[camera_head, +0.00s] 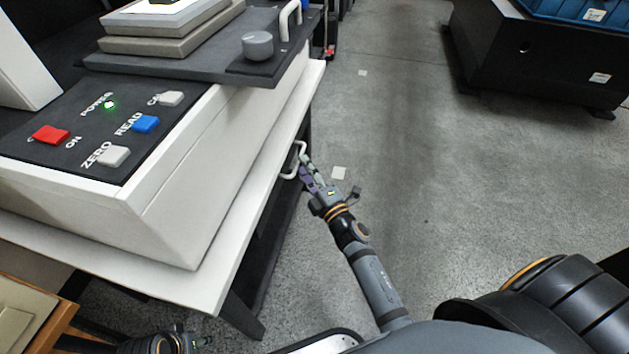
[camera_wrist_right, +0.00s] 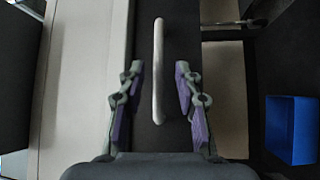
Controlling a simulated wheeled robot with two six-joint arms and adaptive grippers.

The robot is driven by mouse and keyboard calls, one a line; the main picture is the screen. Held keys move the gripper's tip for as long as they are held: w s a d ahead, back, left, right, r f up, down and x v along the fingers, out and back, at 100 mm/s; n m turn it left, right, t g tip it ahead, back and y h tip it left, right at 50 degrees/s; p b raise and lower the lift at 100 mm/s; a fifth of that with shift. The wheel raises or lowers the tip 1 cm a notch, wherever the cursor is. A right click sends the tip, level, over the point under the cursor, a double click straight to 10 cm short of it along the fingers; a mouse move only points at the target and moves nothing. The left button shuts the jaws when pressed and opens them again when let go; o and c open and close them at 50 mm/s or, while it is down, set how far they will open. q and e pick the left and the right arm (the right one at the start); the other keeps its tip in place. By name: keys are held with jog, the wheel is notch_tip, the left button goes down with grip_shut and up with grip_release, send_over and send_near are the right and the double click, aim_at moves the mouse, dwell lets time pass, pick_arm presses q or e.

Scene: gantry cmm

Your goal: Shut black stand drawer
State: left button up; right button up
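The black stand (camera_head: 281,222) is under the white-topped bench, its side mostly in shadow. A pale bar handle (camera_head: 293,161) sticks out below the bench edge; in the right wrist view the handle (camera_wrist_right: 158,70) runs lengthwise in front of a dark panel (camera_wrist_right: 178,28). My right gripper (camera_head: 305,167) is at the handle. In the right wrist view the right gripper (camera_wrist_right: 157,78) is open, one finger on each side of the handle, with gaps on both sides. How far the drawer stands out is hard to tell. My left gripper (camera_head: 196,342) is partly visible at the bottom left, fingers unclear.
A white console with buttons (camera_head: 110,130) sits on the white bench top (camera_head: 215,270). A wooden box (camera_head: 30,315) is at lower left. A blue bin (camera_wrist_right: 292,130) shows in the wrist view. A black cabinet (camera_head: 540,60) stands far right.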

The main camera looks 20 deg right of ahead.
jog(key=r+v, duration=0.1)
jog(key=v, duration=0.6)
jog(key=shift+s+f, duration=0.35)
jog(key=shift+f, duration=0.2)
